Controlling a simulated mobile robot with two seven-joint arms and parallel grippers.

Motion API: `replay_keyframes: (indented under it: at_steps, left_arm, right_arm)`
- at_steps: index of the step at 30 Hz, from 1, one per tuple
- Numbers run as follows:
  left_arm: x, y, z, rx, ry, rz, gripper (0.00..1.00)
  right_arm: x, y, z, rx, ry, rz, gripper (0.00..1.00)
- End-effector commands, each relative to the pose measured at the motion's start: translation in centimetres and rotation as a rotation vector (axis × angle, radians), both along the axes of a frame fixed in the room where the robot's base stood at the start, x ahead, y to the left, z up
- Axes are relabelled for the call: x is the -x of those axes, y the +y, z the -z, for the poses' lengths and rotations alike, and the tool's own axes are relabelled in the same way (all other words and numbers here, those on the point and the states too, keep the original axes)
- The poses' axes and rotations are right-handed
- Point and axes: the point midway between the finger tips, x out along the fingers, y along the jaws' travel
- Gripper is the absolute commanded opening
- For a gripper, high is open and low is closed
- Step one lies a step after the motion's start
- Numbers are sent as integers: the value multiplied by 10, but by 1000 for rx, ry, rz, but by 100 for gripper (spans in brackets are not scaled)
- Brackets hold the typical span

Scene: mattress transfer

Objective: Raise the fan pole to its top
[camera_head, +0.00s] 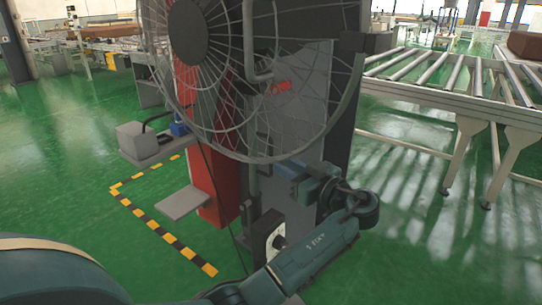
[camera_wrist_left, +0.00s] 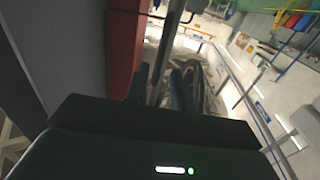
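The fan's round wire cage (camera_head: 290,120) fills the upper middle of the head view and hides part of what is behind it. My left gripper (camera_head: 262,168) is at the pole, just under the cage's lower rim. In the left wrist view the pole (camera_wrist_left: 168,40) runs between the two fingers of my left gripper (camera_wrist_left: 160,85), which look apart with a small gap beside the pole. My right gripper is not in view.
A red and grey cabinet (camera_head: 207,185) stands close behind the fan. A roller conveyor (camera_head: 455,90) is at the right. Yellow-black floor tape (camera_head: 165,237) marks the green floor on the left. Open floor lies between the fan and the conveyor.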

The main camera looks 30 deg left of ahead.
Motion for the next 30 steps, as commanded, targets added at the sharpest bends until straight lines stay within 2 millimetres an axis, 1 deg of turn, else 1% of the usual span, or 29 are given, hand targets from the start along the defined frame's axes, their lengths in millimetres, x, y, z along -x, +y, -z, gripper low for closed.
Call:
replay_keyframes:
  at_steps: [1, 6, 9, 12, 15, 23, 30]
  left_arm:
    - [-3, 12, -2, -3, 0, -3, 25]
    - [-11, 41, -1, -1, 1, -1, 25]
    - [-15, 52, 0, -1, 2, 0, 25]
    - [-17, 59, 0, -1, 2, 1, 25]
    - [-18, 63, 0, 0, 2, 1, 25]
    - [-18, 63, 0, 0, 2, 2, 24]
    - [-18, 63, 0, 0, 2, 2, 5]
  right_arm:
    - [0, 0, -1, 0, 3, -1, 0]
    - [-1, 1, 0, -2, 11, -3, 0]
    - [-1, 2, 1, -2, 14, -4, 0]
    - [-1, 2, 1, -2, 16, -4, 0]
    - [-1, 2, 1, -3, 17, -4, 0]
    - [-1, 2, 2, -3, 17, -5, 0]
    - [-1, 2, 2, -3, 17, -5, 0]
